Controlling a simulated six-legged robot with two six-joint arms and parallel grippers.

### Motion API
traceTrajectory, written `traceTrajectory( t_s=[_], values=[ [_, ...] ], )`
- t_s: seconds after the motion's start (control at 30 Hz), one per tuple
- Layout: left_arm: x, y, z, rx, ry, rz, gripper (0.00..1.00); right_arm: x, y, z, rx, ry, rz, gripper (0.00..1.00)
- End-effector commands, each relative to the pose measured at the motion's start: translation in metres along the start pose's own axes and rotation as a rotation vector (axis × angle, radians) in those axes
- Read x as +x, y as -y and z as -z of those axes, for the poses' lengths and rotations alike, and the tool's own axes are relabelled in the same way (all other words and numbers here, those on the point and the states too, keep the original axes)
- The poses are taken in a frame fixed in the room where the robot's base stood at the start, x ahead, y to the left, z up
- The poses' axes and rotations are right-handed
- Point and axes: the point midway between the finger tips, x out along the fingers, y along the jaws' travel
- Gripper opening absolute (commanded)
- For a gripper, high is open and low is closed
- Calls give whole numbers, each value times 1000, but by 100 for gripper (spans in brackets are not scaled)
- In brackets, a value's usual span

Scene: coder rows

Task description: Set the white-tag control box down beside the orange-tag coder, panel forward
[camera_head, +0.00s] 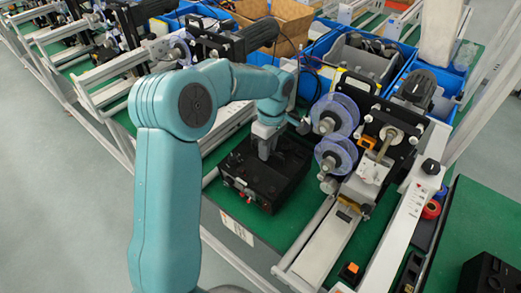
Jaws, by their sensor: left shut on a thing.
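The black control box (258,188) is at the middle of the view, over the green bench top, with its panel of small knobs and reddish parts facing the front edge. My left gripper (265,150) reaches down onto its top and is shut on it; the fingertips are partly hidden. I cannot tell whether the box's underside touches the bench. The coder (325,240) with two blue translucent reels stands just right of the box. A small orange piece (351,268) shows near its front end. A white tag (237,228) shows at the bench's front edge below the box. My right gripper is not in view.
Blue bins (397,62) and a cardboard box (288,22) stand behind. Another machine with a long white body (412,212) is at the right. More machines line the bench at upper left. A strip of green bench (285,222) is bare between box and coder.

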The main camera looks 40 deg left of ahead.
Motion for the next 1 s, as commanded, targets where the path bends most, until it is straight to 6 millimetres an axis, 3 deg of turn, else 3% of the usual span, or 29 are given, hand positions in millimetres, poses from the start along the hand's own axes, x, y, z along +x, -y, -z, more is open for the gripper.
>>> traceTrajectory(
  t_s=[0.7, 1.0],
  values=[
    [-7, -73, 0, 0, -1, -4, 0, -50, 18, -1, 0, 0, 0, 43],
    [-6, -92, 0, -1, -1, -4, 0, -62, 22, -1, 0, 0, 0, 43]
  ],
)
